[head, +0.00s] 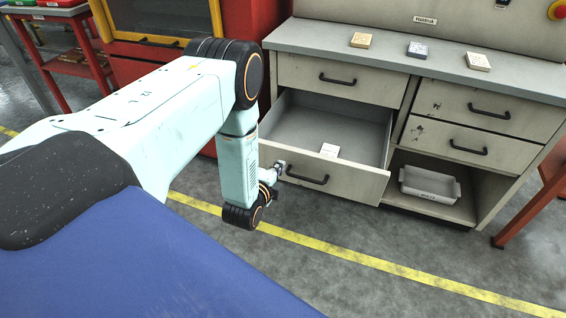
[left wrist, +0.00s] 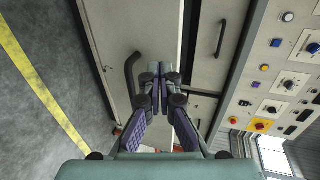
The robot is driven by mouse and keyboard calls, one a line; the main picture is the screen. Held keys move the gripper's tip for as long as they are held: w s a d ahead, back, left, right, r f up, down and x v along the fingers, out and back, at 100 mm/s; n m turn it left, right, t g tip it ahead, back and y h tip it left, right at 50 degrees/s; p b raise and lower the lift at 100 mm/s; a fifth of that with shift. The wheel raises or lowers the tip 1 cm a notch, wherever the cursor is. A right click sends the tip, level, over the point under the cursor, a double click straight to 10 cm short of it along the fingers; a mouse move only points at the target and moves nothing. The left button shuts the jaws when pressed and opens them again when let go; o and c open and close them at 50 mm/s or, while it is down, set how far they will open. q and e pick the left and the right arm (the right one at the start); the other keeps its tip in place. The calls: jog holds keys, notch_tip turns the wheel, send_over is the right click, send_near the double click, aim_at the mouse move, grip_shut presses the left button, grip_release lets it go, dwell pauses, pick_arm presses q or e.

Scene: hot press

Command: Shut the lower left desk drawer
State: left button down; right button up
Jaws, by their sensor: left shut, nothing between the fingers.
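The lower left desk drawer (head: 345,183) stands pulled far out, its inside visible in the head view. Its front carries a dark bar handle (head: 307,174). My left gripper (head: 281,167) is shut and empty at the left part of the drawer front, near the handle's left end. In the left wrist view the shut fingertips (left wrist: 159,78) point at the pale drawer front (left wrist: 115,30), beside the handle (left wrist: 131,72). I cannot tell whether they touch it. My right gripper is not in view.
The upper left drawer (head: 338,78) and the two right drawers (head: 486,106) are closed. A grey bin (head: 430,186) sits in the open shelf. Small blocks lie on the desk top (head: 318,35). A red cabinet (head: 150,62) stands left. Floor before the desk is clear.

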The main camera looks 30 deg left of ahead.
aim_at(287, 154)
pick_arm(q)
jog(key=x, duration=0.2)
jog(key=b+x, duration=0.1)
jog(key=shift+w+a+r, duration=0.2)
jog(key=shift+w+r, duration=0.05)
jog(key=shift+w, duration=0.1)
jog(key=shift+w+r, duration=0.1)
jog(key=shift+w, duration=0.2)
jog(key=shift+a, duration=0.1)
jog(key=shift+w, duration=0.15)
